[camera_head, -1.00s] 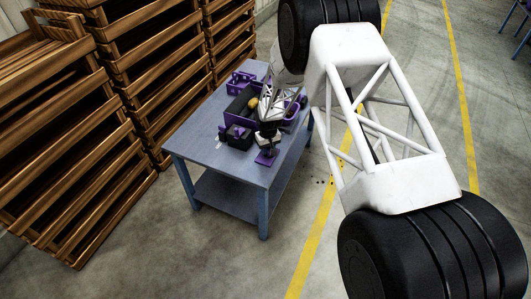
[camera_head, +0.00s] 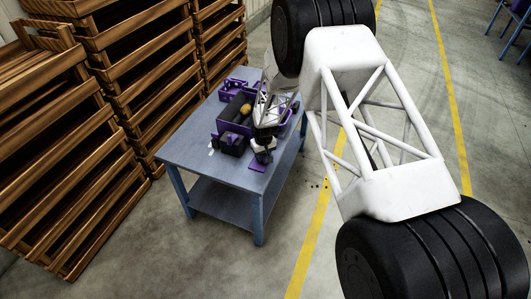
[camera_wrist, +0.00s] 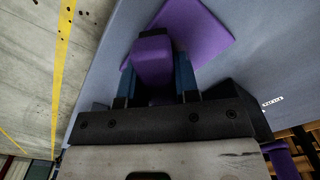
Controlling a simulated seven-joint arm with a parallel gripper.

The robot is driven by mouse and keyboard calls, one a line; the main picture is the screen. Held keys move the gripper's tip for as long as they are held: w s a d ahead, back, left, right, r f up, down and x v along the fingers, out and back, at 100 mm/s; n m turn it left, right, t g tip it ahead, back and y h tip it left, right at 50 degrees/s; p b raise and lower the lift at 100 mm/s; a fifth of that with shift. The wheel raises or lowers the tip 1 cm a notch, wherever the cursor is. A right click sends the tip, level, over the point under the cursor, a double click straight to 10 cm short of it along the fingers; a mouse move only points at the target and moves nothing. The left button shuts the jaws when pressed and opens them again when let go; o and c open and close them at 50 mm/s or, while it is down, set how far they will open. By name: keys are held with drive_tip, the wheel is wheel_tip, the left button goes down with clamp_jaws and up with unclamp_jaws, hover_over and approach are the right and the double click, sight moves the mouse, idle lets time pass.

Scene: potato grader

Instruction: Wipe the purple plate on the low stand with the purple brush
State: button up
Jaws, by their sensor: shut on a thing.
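A flat purple plate (camera_head: 257,167) lies at the near end of the blue-grey table; it also shows in the wrist view (camera_wrist: 207,32). My gripper (camera_head: 263,154) is just above it. In the wrist view my gripper (camera_wrist: 155,80) has its two blue fingers shut on the purple brush (camera_wrist: 152,62), which shows as a purple block between them. The brush overlaps the plate's left part in that view. Whether the brush touches the plate cannot be told. The low stand is not clearly seen under the plate.
A dark and purple bin (camera_head: 232,112) with a yellowish potato (camera_head: 246,109) stands behind my gripper on the table (camera_head: 190,145). A dark box (camera_head: 231,146) sits left of the plate. Stacked wooden crates (camera_head: 70,150) stand at left. The table's near left is mostly clear.

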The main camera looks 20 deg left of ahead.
sight(261, 166)
drive_tip(key=shift+s+f, duration=0.4)
drive_tip(key=shift+s, duration=2.65)
drive_tip(key=w, duration=0.2)
drive_tip(key=shift+w, duration=0.35)
drive_tip(key=shift+w+r, duration=0.25)
drive_tip(key=shift+w, duration=0.55)
drive_tip(key=shift+w+f, duration=0.15)
drive_tip(key=shift+w, duration=0.6)
drive_tip(key=shift+w+f, duration=0.1)
drive_tip(key=shift+w, duration=0.2)
drive_tip(key=shift+w+r, duration=0.2)
drive_tip(key=shift+w, duration=1)
drive_tip(key=shift+w+r, duration=0.2)
drive_tip(key=shift+w, duration=0.1)
drive_tip(key=shift+w+f, duration=0.15)
drive_tip(key=shift+w, duration=0.25)
drive_tip(key=shift+r, duration=3.85)
